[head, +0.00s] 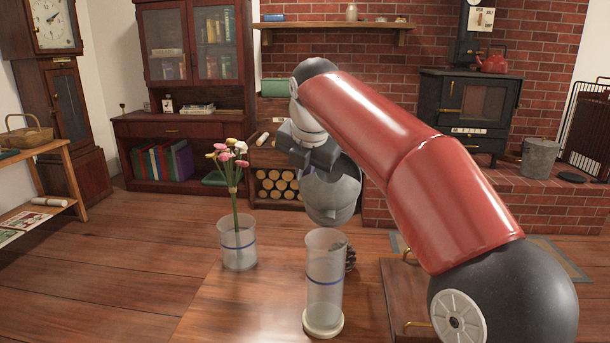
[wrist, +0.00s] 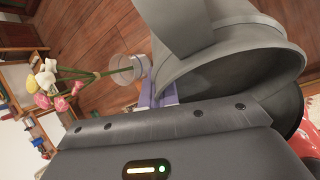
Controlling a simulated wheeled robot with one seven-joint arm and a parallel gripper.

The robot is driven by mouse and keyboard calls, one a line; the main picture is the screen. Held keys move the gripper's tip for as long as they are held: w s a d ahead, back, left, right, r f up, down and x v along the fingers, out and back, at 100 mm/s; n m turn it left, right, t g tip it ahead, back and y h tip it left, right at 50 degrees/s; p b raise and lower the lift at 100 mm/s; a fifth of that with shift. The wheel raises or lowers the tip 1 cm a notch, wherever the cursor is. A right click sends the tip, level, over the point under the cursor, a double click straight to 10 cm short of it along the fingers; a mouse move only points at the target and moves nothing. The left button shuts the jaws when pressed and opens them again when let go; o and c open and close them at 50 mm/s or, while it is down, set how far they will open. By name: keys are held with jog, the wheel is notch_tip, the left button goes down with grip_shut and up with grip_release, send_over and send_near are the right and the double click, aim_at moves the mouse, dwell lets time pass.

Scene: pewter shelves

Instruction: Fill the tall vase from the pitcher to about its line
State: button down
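The tall vase (head: 324,300) is clear, with a blue line around its middle and a pale base. It stands upright at the front of the wooden table. I cannot tell its liquid level. The grey pitcher (head: 332,192) hangs above and just behind the vase, and looks tilted. My gripper (head: 308,155) holds it from the upper left. In the wrist view the pitcher (wrist: 235,62) fills the upper right, its wide rim and dark inside showing. My fingertips (wrist: 163,95) are pressed at its side, largely hidden. No stream of liquid is visible.
A shorter clear vase (head: 238,250) with a blue line holds flowers (head: 230,155), left of the tall vase. A dark pinecone-like object (head: 350,258) sits behind the tall vase. A brown board or box with brass handles (head: 400,300) is on the right.

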jog(key=shift+s+r+t+b, duration=0.6)
jog(key=shift+r+t+b, duration=0.45)
jog(key=shift+b, duration=0.45)
dwell(6.5)
